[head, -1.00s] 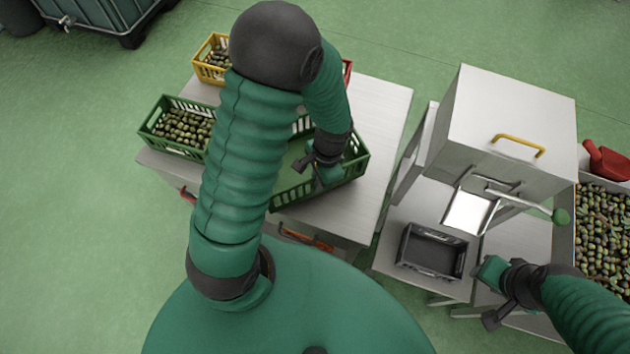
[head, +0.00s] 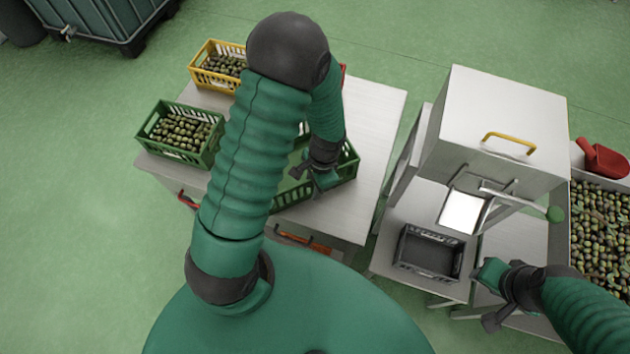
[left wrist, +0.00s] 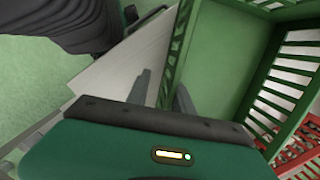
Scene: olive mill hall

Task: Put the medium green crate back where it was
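An empty green crate (head: 290,197) stands on the steel table, partly hidden by my left arm. It also shows at the right of the left wrist view (left wrist: 226,58). My left gripper (head: 313,179) is at this crate's right part. In the left wrist view its fingers (left wrist: 162,88) are apart, one on each side of the crate's rim, with a gap showing beside the wall. A smaller green crate (head: 150,150) full of olives stands at the table's left. My right gripper (head: 490,297) is open and empty beside the dark crate at the right.
The steel table (head: 375,120) is bare at its right side. A yellow crate (head: 212,80) with olives stands at its back, with a red crate (head: 343,70) mostly hidden. A dark crate (head: 428,252) sits below the machine's chute (head: 464,212). An olive bin (head: 600,225) is far right.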

